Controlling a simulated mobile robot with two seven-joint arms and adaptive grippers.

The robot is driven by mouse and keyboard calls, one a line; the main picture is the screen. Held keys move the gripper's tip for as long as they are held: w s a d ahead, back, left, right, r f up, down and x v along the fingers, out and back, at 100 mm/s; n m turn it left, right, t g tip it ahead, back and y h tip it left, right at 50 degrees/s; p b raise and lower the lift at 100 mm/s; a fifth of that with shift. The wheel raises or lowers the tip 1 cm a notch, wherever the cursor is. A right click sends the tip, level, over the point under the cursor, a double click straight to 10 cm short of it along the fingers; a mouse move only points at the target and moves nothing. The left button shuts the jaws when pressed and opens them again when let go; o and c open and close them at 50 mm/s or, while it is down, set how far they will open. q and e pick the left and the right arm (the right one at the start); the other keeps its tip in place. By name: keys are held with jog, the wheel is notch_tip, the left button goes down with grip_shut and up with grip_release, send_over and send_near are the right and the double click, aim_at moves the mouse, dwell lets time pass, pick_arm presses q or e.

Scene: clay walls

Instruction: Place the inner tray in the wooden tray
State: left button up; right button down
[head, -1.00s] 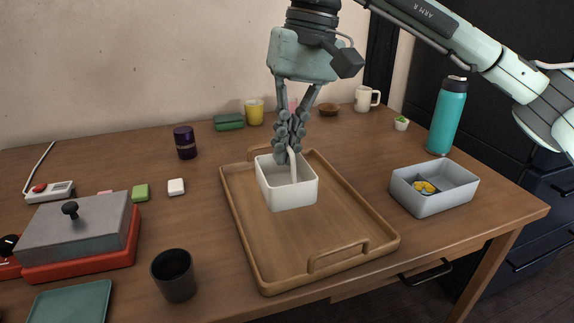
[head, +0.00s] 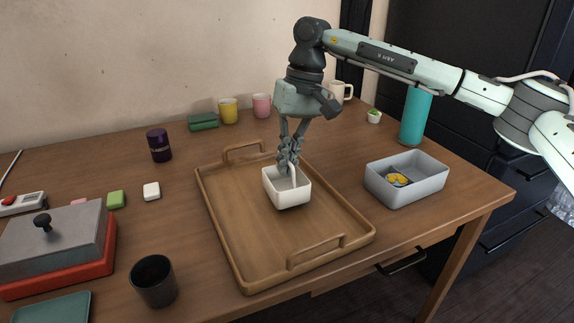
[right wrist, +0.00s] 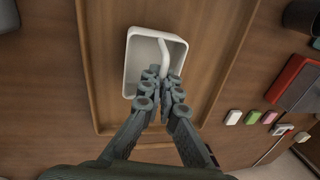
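The inner tray is a small white open box (head: 288,197) with a raised white handle. My left gripper is not in view.
A grey box (head: 420,188) with a yellow item stands right of the wooden tray, and a teal bottle (head: 415,118) behind it. A dark cup (head: 153,282) and a grey-lidded red box (head: 60,270) are at left. Mugs (head: 262,106) line the back.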

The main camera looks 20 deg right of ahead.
jog(key=shift+f, duration=0.65)
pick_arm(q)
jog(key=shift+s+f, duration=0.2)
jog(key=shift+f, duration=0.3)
pick_arm(e)
jog(key=shift+f, duration=0.1)
jog(key=shift+f, duration=0.1)
jog(key=c, duration=2.1)
grip_release()
jog(key=shift+o, duration=1.2)
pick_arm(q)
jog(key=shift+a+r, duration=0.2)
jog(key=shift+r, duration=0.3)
pick_arm(e)
jog(key=shift+o, duration=0.7)
